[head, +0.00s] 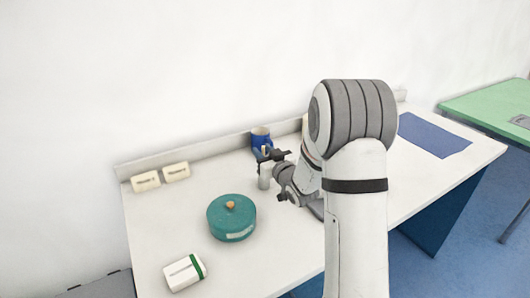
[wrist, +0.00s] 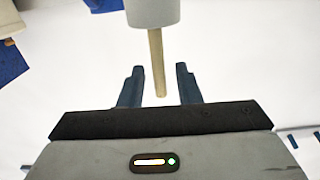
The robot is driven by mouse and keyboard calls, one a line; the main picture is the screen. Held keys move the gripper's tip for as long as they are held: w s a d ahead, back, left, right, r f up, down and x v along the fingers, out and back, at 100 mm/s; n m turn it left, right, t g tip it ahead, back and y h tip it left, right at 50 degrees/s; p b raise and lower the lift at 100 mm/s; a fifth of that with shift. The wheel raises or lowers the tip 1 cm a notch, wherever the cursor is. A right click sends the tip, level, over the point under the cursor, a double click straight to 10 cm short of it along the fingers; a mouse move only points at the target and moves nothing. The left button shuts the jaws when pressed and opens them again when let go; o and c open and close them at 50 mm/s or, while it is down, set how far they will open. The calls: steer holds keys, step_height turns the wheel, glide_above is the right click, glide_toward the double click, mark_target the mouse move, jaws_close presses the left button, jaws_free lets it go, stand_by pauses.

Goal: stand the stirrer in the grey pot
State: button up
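The grey pot (head: 264,177) stands on the white table, just below and beside my gripper (head: 272,156). The wrist view shows part of the pot (wrist: 152,12) at the top edge. The stirrer, a thin wooden stick (wrist: 157,62), juts out of the pot with its free end towards my gripper. Its other end is hidden in the pot. My gripper (wrist: 159,85) is open. Its two dark fingers are on either side of the stick's free end, with a gap on each side.
A blue mug (head: 261,138) stands close behind the gripper. A teal round lidded pot (head: 231,221), a white-and-green box (head: 184,273) and two label cards (head: 146,181) are to the left. A blue mat (head: 433,135) lies at the right. My arm hides the table's middle.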

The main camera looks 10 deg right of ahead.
steer(key=shift+r+p, duration=0.2)
steer(key=shift+p, duration=0.1)
steer(key=s+d+m+g+h+b, duration=0.1)
steer(key=s+d+g+h, duration=0.2)
steer(key=s, duration=0.6)
steer(key=s+d+m+g+h+b, duration=0.1)
steer(key=s+d+g+h+b, duration=0.15)
steer(key=s, duration=0.55)
steer(key=s+a+g, duration=0.2)
steer(key=s+g, duration=0.2)
steer(key=s, duration=0.6)
steer(key=s+a+m+g, duration=0.1)
steer(key=s+a+g, duration=0.2)
steer(key=s, duration=0.8)
steer(key=shift+f+m+g+p, duration=0.25)
steer(key=shift+g+p, duration=0.2)
steer(key=shift+g, duration=0.6)
